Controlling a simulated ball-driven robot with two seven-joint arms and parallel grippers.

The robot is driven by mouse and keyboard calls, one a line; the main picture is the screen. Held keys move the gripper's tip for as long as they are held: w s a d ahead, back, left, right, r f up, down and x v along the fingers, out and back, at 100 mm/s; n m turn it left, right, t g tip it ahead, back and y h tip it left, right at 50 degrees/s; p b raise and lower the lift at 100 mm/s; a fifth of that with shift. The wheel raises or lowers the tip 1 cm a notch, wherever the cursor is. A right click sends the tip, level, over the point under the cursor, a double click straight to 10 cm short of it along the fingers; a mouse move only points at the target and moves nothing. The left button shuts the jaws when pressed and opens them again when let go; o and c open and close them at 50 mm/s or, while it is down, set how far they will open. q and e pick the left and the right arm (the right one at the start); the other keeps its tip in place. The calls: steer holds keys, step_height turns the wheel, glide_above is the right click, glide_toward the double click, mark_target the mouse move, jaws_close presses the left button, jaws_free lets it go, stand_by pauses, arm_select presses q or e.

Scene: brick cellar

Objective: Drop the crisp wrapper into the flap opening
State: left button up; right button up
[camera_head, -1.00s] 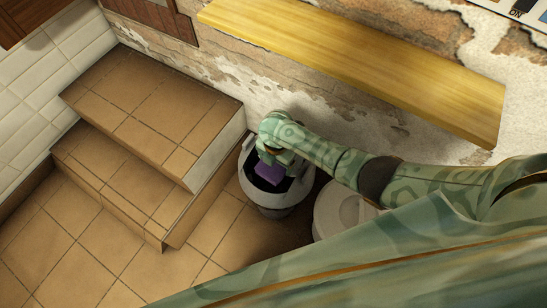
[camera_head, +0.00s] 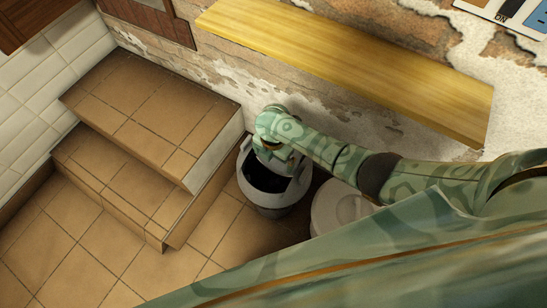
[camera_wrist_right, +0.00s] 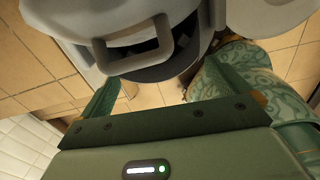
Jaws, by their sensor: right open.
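A grey bin (camera_head: 272,208) with a dark round opening (camera_head: 258,176) stands on the tiled floor beside the steps. It also shows close up in the right wrist view (camera_wrist_right: 190,20), with a handle-like frame and a dark gap. My right gripper (camera_head: 280,160) is over the opening's far right side, pointing down. In the right wrist view its two fingers (camera_wrist_right: 166,72) are spread apart, with nothing seen held between them. The crisp wrapper is not visible in either view now. I cannot make out what lies inside the dark opening. My left gripper is not in view.
A second pale grey round container (camera_head: 338,208) stands right of the bin, partly under my right arm. Tiled steps (camera_head: 150,120) rise on the left. A yellow wooden shelf (camera_head: 350,70) juts from the wall above. The floor at lower left is clear.

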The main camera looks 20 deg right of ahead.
arm_select(q)
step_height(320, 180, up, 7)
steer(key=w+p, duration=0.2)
steer(key=p, duration=0.4)
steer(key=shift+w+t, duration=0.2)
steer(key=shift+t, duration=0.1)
arm_select(e)
step_height(320, 180, up, 12)
steer(key=shift+f, duration=0.25)
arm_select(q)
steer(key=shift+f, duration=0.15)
